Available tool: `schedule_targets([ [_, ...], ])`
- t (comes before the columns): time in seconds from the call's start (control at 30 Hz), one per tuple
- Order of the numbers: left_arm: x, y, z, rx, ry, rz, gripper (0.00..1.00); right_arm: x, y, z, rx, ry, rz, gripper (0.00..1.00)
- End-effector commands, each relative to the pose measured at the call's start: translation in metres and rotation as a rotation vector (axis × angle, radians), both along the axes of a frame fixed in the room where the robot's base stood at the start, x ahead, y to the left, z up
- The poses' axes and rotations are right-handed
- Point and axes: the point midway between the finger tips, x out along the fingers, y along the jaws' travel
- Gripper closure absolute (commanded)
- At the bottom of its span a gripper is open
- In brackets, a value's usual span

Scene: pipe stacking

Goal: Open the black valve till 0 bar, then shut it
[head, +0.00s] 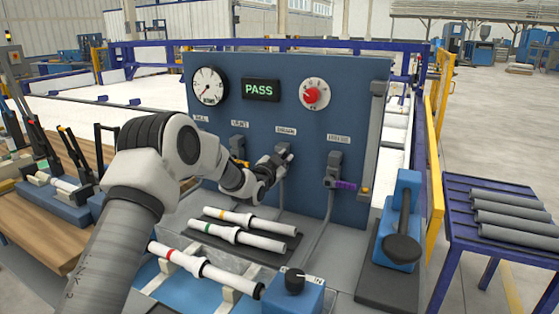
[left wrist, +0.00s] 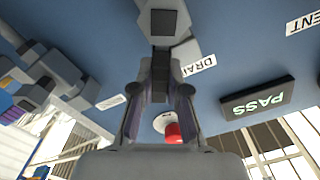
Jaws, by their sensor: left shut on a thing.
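The black valve (head: 283,153) is on the blue panel under a label that reads DRAIN. My left gripper (head: 270,168) reaches it from the front left and is shut on its dark handle, which my gripper partly hides. In the left wrist view the valve's grey body (left wrist: 165,22) is at the top, with the fingers of my left gripper (left wrist: 160,90) closed in around the dark handle below it. The round white pressure gauge (head: 208,86) is at the panel's upper left; its reading is too small to tell. My right gripper is not in view.
A green PASS display (head: 261,90) and a red knob (head: 311,95) are on the panel (head: 350,110). A purple-handled valve (head: 338,180) is right of the black one, a yellow-handled one (head: 238,150) left. White pipes (head: 236,238) lie below. A blue press (head: 401,225) stands right.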

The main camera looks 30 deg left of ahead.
Motion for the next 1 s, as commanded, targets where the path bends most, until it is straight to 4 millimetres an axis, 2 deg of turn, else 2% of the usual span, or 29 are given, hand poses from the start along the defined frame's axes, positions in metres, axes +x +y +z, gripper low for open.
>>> schedule_targets([
  [0.5, 0.001, -0.02, -0.022, 0.486, 0.028, -0.001, 1.0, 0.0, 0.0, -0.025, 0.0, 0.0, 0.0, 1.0],
  [1.0, 0.002, -0.027, -0.043, 0.904, 0.053, 0.0, 1.0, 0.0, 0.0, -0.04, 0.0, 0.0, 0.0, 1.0],
])
